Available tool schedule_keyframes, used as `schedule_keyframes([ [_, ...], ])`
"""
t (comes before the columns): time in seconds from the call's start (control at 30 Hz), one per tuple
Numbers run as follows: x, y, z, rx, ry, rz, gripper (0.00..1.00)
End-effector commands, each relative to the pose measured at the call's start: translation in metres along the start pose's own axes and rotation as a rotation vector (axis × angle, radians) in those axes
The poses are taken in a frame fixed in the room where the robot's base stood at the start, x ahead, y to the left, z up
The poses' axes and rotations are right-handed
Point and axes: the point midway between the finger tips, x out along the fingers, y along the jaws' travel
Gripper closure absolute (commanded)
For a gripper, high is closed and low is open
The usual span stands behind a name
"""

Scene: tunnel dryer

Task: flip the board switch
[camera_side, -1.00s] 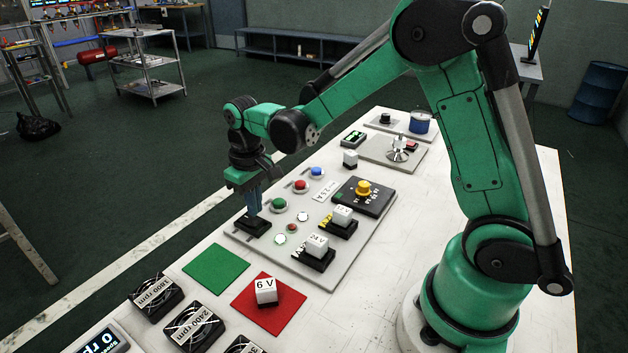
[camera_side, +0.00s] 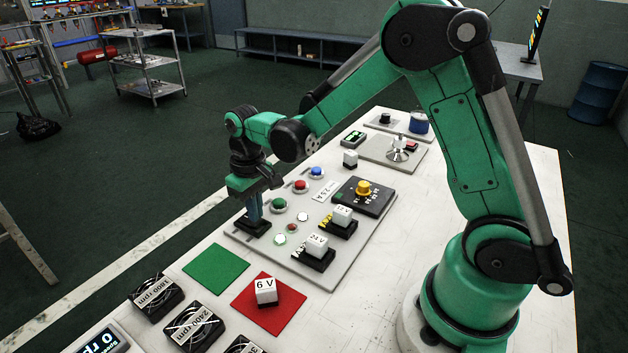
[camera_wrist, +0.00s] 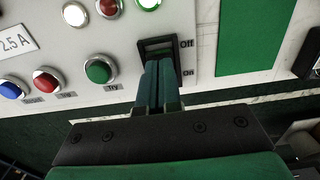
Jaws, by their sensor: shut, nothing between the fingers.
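The board switch (camera_wrist: 157,46) is a black rocker in a dark frame, with "Off" and "On" printed beside it in the wrist view. In the side view its black base (camera_side: 252,226) sits at the near left part of the grey board (camera_side: 330,277). My gripper (camera_wrist: 160,68) is shut and empty. It points down at the switch with its fingertips over the "On" end of the rocker, touching it or very close. The fingers hide part of the rocker, so I cannot tell its position. In the side view the fingertips (camera_side: 256,219) are at the switch base.
Green (camera_side: 278,204), red (camera_side: 301,186) and blue (camera_side: 316,172) buttons stand close to the switch. White blocks marked 24 V (camera_side: 317,245) and 6 V (camera_side: 266,290), a yellow knob (camera_side: 363,187), and green (camera_side: 216,268) and red (camera_side: 270,312) mats lie around.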

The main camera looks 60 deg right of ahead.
Motion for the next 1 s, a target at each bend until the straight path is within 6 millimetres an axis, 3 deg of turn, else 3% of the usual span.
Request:
schedule_keyframes([
  [0.73, 0.011, 0.000, 0.000, 0.000, 0.000, 0.000, 1.00],
  [1.0, -0.004, 0.000, 0.000, 0.000, 0.000, 0.000, 1.00],
])
